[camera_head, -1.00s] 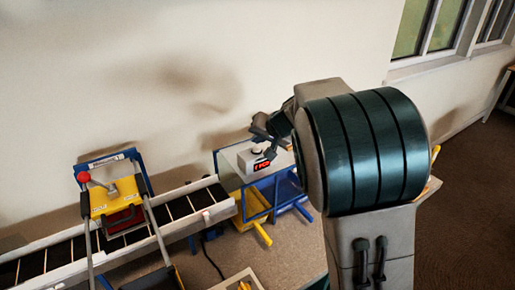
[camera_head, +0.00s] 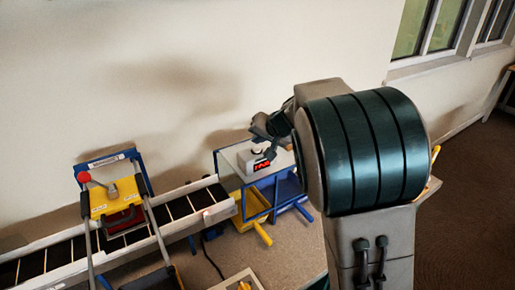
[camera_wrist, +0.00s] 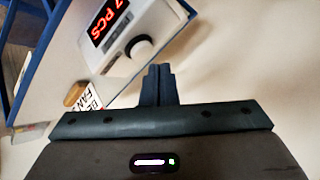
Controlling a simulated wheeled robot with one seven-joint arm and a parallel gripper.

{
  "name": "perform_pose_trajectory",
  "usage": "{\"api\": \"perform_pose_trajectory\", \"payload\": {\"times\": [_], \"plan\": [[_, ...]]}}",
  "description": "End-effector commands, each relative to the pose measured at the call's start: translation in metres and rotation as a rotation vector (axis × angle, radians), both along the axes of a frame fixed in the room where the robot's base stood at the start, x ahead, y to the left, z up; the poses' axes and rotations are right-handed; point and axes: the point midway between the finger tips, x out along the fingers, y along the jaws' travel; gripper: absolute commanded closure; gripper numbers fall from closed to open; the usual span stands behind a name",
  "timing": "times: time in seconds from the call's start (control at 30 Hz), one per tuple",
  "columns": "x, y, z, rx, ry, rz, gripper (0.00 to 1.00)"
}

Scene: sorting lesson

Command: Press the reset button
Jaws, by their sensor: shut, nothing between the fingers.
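A white counter box (camera_head: 247,160) with a red lit display stands on top of the blue-framed stand. In the wrist view the box (camera_wrist: 165,20) fills the upper middle, and its display (camera_wrist: 109,22) reads "7 PCS". In the head view my arm partly hides the box and gripper.
A conveyor (camera_head: 63,255) runs along the left, under a yellow and blue frame (camera_head: 111,195) with a red knob. Yellow (camera_head: 237,205) and blue (camera_head: 287,191) bins stand under the counter's stand. A wall rises behind.

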Motion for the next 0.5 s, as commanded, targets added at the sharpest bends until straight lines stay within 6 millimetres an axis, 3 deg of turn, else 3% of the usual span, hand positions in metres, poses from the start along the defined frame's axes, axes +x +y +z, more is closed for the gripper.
{"api": "perform_pose_trajectory", "payload": {"times": [0.5], "plan": [[-0.0011, -0.0002, -0.0085, 0.000, 0.000, 0.000, 1.00]]}}
